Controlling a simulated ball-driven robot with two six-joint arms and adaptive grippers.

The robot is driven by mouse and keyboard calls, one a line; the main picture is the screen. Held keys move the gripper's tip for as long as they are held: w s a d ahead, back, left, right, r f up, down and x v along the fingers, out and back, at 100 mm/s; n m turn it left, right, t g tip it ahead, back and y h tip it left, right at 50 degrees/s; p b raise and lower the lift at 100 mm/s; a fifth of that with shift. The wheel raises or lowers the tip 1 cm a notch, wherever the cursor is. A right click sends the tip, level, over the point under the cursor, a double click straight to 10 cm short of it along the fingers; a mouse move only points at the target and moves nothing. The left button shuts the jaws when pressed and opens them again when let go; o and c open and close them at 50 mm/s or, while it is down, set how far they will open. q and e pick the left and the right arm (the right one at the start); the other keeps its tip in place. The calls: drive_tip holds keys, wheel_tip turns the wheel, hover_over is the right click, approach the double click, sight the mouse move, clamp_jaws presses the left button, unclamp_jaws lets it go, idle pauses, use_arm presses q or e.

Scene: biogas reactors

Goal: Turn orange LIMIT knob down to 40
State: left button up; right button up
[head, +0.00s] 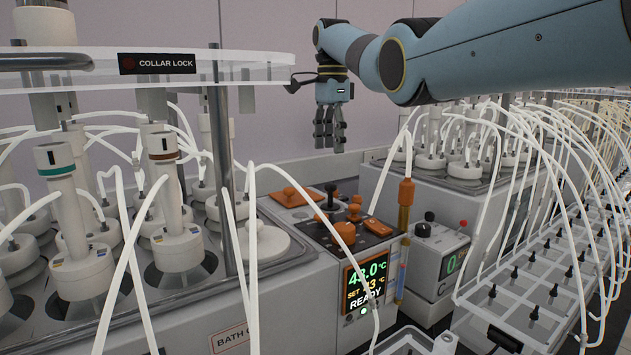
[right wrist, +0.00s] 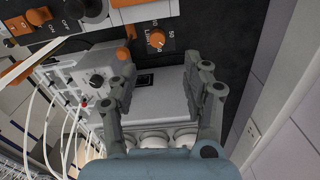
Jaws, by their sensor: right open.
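The orange LIMIT knob (right wrist: 156,39) shows in the right wrist view, on a dark panel with white scale numbers. The exact number it points to is too small to read surely. My right gripper (right wrist: 166,80) is open and empty, with its fingers apart and the knob beyond and above the fingertips in the picture. In the head view, my right gripper (head: 329,143) hangs fingers down, well above and behind the control unit. Which orange control there is the LIMIT knob I cannot tell. My left gripper is not in view.
The control unit has a lit display (head: 367,283) reading 43.0 °C and READY, and a large orange knob (head: 345,233). White tubes arch in front of it. A clear COLLAR LOCK plate (head: 220,66) and bottles stand left; a smaller unit (head: 437,255) stands right.

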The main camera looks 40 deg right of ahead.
drive_tip(key=f, duration=0.3)
drive_tip(key=f+p, duration=0.1)
drive_tip(key=f, duration=0.1)
drive_tip(key=shift+s+f, duration=0.1)
drive_tip(key=shift+s, duration=0.25)
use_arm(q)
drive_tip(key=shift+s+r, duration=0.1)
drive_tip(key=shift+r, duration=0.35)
use_arm(e)
drive_tip(key=shift+w+f, duration=0.15)
drive_tip(key=shift+f, duration=2.5)
